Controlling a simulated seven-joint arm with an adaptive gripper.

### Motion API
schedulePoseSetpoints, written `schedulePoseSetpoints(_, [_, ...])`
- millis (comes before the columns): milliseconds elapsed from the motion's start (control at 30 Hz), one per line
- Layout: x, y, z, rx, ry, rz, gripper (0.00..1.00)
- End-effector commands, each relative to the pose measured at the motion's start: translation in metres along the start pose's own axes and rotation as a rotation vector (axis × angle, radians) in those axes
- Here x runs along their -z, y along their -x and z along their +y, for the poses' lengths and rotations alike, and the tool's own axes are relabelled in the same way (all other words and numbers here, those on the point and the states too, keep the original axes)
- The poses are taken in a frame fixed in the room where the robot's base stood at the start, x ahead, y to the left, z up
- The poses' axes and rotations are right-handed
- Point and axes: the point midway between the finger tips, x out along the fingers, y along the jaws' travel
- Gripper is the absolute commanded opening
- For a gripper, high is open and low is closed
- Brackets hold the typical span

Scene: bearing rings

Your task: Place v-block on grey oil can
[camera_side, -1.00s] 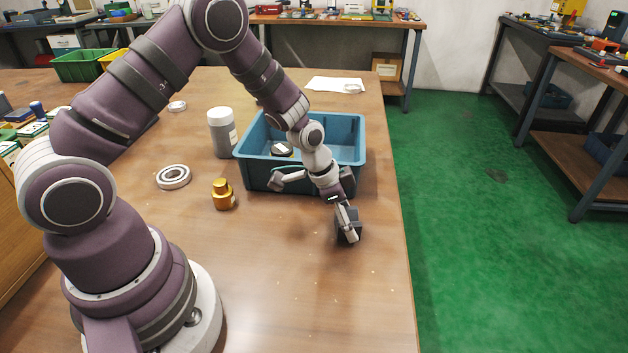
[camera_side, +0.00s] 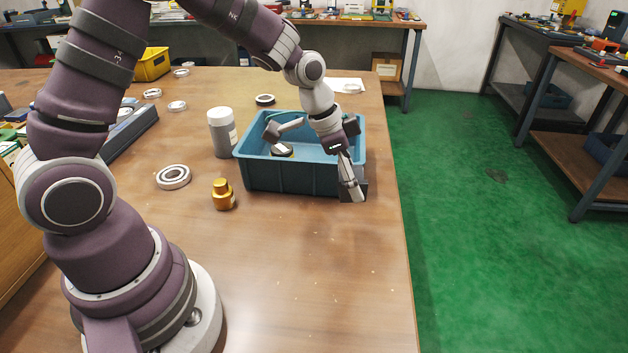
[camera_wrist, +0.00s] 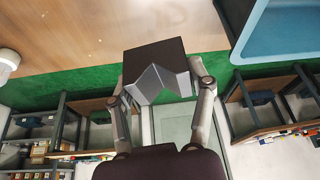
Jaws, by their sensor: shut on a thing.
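The v-block is a dark grey block with a V-shaped notch; the wrist view shows it (camera_wrist: 153,60) between both fingers, notch facing my palm. In the side view the v-block (camera_side: 361,186) is partly hidden behind a finger. My gripper (camera_side: 352,188), also in the wrist view (camera_wrist: 164,82), is shut on it, at the blue bin's front right corner. Its exact height above the table is hard to tell. A grey cylindrical container with a white lid (camera_side: 222,134) stands upright left of the bin, well away from my gripper; it looks like the grey oil can.
The blue bin (camera_side: 290,178) holds a small dark and light part (camera_side: 282,150). A brass-coloured bottle (camera_side: 223,195) and a bearing ring (camera_side: 173,177) stand left of it. More rings lie farther back. The front of the table is clear; its right edge is close to my gripper.

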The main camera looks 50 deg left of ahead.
Motion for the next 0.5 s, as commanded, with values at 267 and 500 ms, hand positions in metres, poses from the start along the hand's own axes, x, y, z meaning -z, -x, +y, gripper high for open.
schedulePoseSetpoints(267, [-0.03, 0.041, -0.047, 0.115, 0.245, -0.013, 0.13])
schedulePoseSetpoints(500, [-0.114, 0.102, -0.102, 0.318, 0.726, -0.022, 0.13])
